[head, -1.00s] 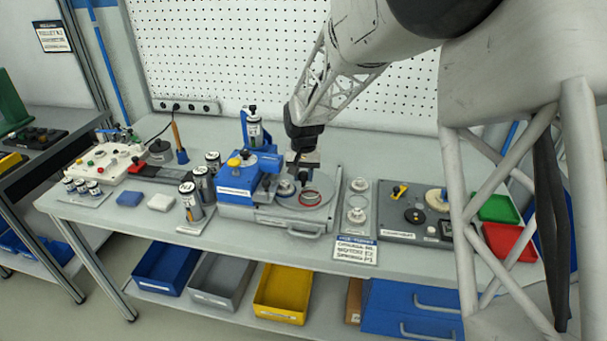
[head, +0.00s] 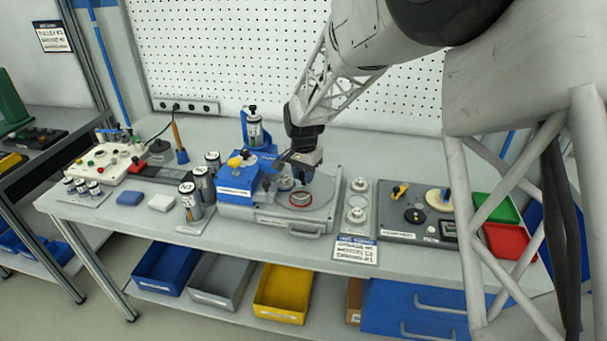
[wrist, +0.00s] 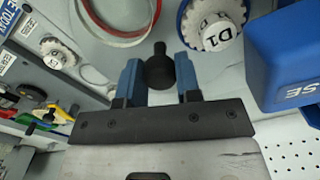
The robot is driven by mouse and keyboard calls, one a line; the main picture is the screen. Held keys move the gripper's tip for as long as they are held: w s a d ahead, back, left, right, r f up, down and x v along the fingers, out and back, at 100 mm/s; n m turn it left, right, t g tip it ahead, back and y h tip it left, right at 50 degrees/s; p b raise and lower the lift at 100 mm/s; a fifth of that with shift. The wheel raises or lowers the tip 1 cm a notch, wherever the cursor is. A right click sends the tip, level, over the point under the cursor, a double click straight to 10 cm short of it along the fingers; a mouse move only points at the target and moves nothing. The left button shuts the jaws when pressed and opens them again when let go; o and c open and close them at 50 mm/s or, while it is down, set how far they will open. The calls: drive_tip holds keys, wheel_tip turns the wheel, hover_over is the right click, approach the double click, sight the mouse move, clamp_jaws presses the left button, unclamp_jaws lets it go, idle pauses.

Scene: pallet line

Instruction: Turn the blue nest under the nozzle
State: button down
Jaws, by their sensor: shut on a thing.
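The grey turntable (head: 322,193) of the filling station carries a red-rimmed nest (head: 300,198) near its front. The red rim shows at the upper left of the wrist view (wrist: 143,37). The blue nest (wrist: 184,20) shows at the upper right of the wrist view, holding a white knurled part marked D1 (wrist: 221,36). My gripper (head: 301,180) is low over the turntable. In the wrist view its two blue fingers (wrist: 159,78) are shut on a black knob (wrist: 159,68) standing between the nests. The nozzle tip cannot be made out.
The blue station housing (head: 237,178) with a yellow button stands close left of my gripper; it also shows at the wrist view's right edge (wrist: 290,65). A plate with white parts (head: 357,200) lies to the right.

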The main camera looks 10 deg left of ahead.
drive_tip(key=shift+m, duration=0.4)
drive_tip(key=c, duration=0.8)
unclamp_jaws()
drive_tip(key=shift+r, duration=0.15)
drive_tip(key=shift+r, duration=3.8)
drive_tip(key=shift+d, duration=0.1)
